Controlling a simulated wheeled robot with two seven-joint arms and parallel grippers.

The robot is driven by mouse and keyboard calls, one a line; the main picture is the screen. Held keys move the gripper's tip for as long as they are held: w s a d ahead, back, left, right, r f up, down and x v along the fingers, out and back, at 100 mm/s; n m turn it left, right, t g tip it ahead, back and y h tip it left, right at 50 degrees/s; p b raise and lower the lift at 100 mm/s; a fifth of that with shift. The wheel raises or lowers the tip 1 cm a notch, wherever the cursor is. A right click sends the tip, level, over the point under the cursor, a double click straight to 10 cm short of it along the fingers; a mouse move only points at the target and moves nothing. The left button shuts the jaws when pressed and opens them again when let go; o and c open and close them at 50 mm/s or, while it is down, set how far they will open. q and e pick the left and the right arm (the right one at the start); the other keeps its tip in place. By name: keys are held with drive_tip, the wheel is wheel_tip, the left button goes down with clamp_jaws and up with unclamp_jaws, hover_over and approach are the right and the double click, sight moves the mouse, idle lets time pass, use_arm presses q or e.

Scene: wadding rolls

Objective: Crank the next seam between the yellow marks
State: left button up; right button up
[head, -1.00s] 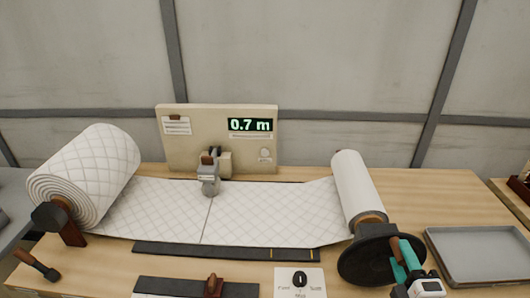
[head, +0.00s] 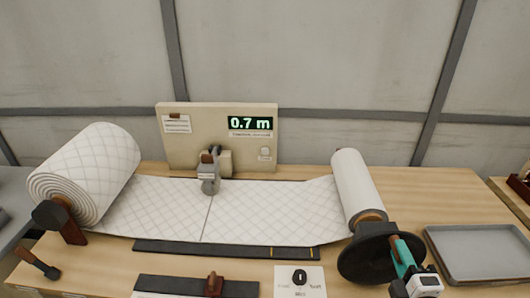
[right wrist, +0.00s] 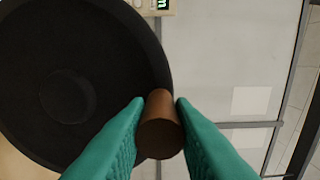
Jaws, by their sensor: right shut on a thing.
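White quilted wadding (head: 262,210) runs flat from the large roll (head: 95,172) at the left to the thinner take-up roll (head: 355,185) at the right. A dark seam line (head: 208,220) crosses it left of the middle. Two yellow marks (head: 271,253) (head: 313,254) are on the black strip below the wadding; the seam lies well left of both. My right gripper (head: 402,252) is shut on the brown crank handle (right wrist: 160,125) of the black crank wheel (head: 370,262). The teal fingers touch the handle from both sides in the right wrist view. My left gripper is not in view.
A board with a display (head: 250,123) reading 0.7 m stands behind the wadding. A grey device (head: 208,175) sits at the wadding's back edge. A grey tray (head: 480,255) lies right of the wheel. A dark-handled tool (head: 38,264) lies at the front left.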

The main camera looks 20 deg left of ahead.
drive_tip(key=shift+d, duration=0.1)
drive_tip(key=shift+w+d+f, duration=0.1)
drive_tip(key=shift+w+d, duration=0.1)
drive_tip(key=shift+d, duration=0.25)
drive_tip(key=shift+w+d+f, duration=0.1)
drive_tip(key=shift+w+d, duration=0.05)
drive_tip(key=shift+d, duration=0.25)
drive_tip(key=shift+w+d+f, duration=0.15)
drive_tip(key=shift+d, duration=0.3)
drive_tip(key=shift+w+d+f, duration=0.15)
drive_tip(key=shift+d, duration=0.25)
drive_tip(key=shift+w+d+f, duration=0.25)
drive_tip(key=shift+d+f, duration=0.2)
drive_tip(key=shift+d, duration=0.3)
drive_tip(key=shift+d+f+b, duration=0.1)
drive_tip(key=shift+b, duration=0.2)
drive_tip(key=shift+w+d+f+b, duration=0.25)
drive_tip(key=shift+d+f+b, duration=0.1)
drive_tip(key=shift+d+f, duration=0.2)
